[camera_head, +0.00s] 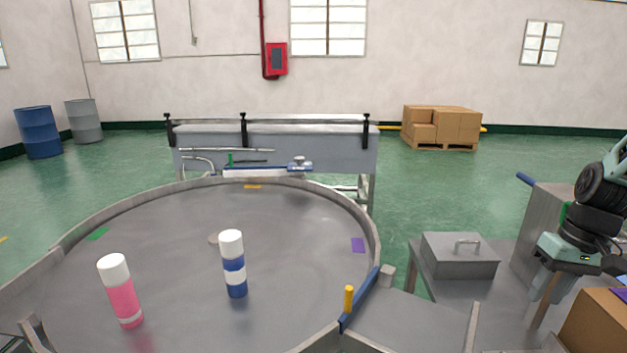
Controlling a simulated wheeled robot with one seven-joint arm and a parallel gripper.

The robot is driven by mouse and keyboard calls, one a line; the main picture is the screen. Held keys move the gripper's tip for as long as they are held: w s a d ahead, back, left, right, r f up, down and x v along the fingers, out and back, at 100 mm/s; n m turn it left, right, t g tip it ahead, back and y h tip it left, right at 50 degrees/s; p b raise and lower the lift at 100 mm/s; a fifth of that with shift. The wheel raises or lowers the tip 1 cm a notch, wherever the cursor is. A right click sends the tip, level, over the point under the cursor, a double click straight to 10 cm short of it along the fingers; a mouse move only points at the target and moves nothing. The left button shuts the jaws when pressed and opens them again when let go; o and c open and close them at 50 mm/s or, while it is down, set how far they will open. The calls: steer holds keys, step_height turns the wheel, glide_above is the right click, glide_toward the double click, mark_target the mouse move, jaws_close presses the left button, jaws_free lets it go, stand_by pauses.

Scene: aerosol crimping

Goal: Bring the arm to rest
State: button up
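My arm comes in at the right edge, with black joints and pale teal links. My gripper (556,288) hangs at its end, pointing down above the grey side table, beside a cardboard box. Its fingertips are small and partly hard to make out, so I cannot tell whether it is open or shut. A pink can with a white cap (121,291) and a blue and white can with a white cap (234,265) stand upright on the round grey turntable (297,270). Both cans are well apart from my gripper.
A grey lidded box (459,256) with a handle sits on the side table (497,311). A cardboard box (597,325) is at the lower right. A yellow post (348,298) stands at the turntable's edge. A conveyor (275,150) stands behind; green floor lies open beyond.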

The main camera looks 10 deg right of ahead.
steer(key=a+r+n+h, duration=0.1)
steer(key=a+r+n, duration=0.15)
steer(key=a, duration=0.85)
steer(key=a+r+n, duration=0.1)
steer(key=a+n, duration=0.2)
steer(key=a, duration=0.9)
steer(key=s+a+r+n, duration=0.1)
steer(key=s+a+n, duration=0.3)
steer(key=s+a, duration=0.9)
steer(key=shift+a+n+h, duration=0.3)
steer(key=shift+a+n, duration=0.05)
steer(key=shift+a, duration=0.15)
steer(key=shift+r, duration=0.1)
